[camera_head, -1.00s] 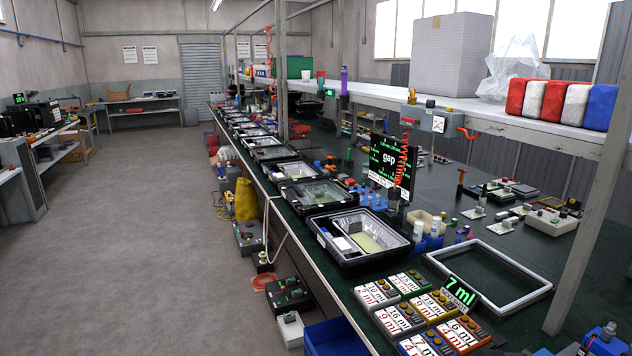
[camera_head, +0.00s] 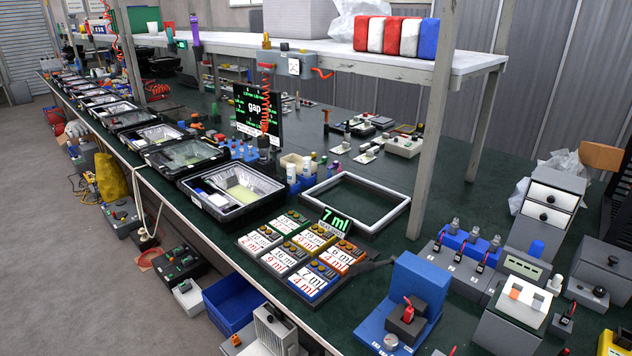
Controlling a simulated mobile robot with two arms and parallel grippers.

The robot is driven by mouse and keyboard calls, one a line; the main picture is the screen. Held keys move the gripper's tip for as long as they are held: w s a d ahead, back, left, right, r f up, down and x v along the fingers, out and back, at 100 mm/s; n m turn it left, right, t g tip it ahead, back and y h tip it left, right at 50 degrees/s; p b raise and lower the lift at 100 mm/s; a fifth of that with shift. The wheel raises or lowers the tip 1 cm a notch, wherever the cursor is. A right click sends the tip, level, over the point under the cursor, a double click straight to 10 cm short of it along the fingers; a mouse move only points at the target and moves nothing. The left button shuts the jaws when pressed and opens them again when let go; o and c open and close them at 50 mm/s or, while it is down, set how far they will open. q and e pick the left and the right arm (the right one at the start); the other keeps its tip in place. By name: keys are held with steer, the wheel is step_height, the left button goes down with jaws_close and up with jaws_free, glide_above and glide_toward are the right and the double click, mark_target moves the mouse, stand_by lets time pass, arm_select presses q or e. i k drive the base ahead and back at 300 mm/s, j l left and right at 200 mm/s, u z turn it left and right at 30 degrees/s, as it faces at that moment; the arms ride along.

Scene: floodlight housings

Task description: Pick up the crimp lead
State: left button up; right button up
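I cannot tell for certain which thing is the crimp lead. A small red piece (camera_head: 408,309) stands up from a dark block on a blue L-shaped stand (camera_head: 424,282) at the front right of the bench. Several small red-and-black pieces (camera_head: 463,250) sit on grey boxes (camera_head: 468,273) further right. A red coiled cord (camera_head: 266,105) hangs from a grey box above the bench, in front of a black "gap" display (camera_head: 250,105). Neither of my grippers shows in the head view.
Cards with ml figures (camera_head: 261,239), a "7 ml" display (camera_head: 335,221) and an empty pale frame (camera_head: 356,198) lie mid-bench. Black housings (camera_head: 232,190) line the front edge. A grey post (camera_head: 430,140) rises from the bench. Bare green bench (camera_head: 510,170) shows behind.

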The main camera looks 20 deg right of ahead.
mark_target(409, 312)
steer(key=k+l+z, duration=0.1)
steer(key=z, duration=1.1)
